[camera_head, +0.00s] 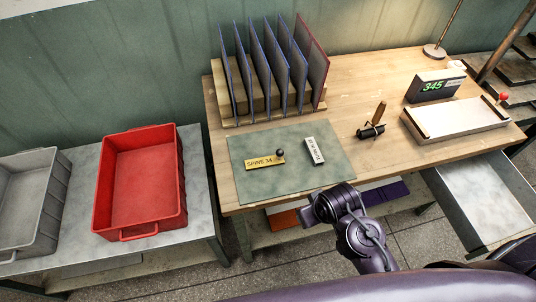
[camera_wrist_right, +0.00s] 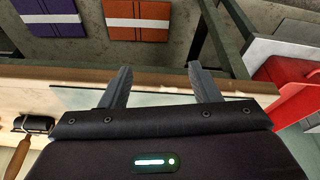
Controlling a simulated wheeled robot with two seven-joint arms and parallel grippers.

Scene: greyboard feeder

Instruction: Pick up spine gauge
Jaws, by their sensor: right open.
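The spine gauge (camera_head: 263,162), a yellow bar marked "SPINE 14" with a dark round knob at its right end, lies on the green mat (camera_head: 250,185) on the wooden bench. A pale labelled block (camera_head: 314,151) lies to its right on the same mat. My right gripper (camera_head: 312,214) is at the bench's front edge, to the right of and nearer than the gauge. In the right wrist view its two fingers (camera_wrist_right: 162,74) stand apart with nothing between them. The gauge is not visible in that view. My left gripper is not in view.
A rack of upright boards (camera_head: 262,112) stands behind the mat. A wooden-handled tool (camera_head: 372,128), a green display (camera_head: 433,87) and a white tray (camera_head: 455,120) are to the right. A red bin (camera_head: 143,180) stands left. Bound stacks (camera_wrist_right: 138,18) sit below the bench.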

